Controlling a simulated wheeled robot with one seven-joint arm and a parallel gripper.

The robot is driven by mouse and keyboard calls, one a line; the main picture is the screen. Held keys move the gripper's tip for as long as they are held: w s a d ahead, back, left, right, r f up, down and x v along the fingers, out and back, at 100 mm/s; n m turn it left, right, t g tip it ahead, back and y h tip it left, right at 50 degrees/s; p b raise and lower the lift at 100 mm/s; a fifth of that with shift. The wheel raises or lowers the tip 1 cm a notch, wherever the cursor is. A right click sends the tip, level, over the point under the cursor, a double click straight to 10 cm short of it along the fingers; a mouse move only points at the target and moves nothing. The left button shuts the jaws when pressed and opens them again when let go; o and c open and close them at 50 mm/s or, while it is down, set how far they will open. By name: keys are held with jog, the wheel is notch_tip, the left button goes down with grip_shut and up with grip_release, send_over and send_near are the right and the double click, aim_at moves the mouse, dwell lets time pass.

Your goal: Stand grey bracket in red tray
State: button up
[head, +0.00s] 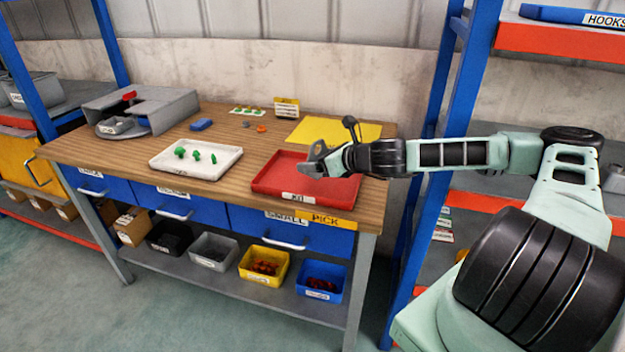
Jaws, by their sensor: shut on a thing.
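The red tray (268,182) lies on the right part of the wooden workbench, near its front edge. My gripper (322,160) reaches in from the right and is over the tray's right side. It is shut on a small grey piece, which looks like the grey bracket (309,169). The bracket shows at the gripper's tip, close to the tray. It blends with the grey fingers, so its tilt and whether it touches the tray floor cannot be told. The visible tray floor left of the gripper is empty.
A white tray (170,162) with several green parts sits left of the red tray. A yellow mat (368,131) lies behind it. A blue block (201,125), small orange pieces and a grey bin stand farther back. A blue rack post (437,130) rises right of the bench.

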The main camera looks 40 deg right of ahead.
aim_at(318, 188)
jog(key=shift+f, duration=2.8)
jog(key=shift+f, duration=0.2)
jog(key=o, duration=1.1)
jog(key=shift+r, duration=0.1)
jog(key=shift+s+r, duration=0.1)
jog(key=v, duration=1.1)
jog(key=shift+s+d+b, duration=0.1)
jog(key=shift+s+b, duration=0.3)
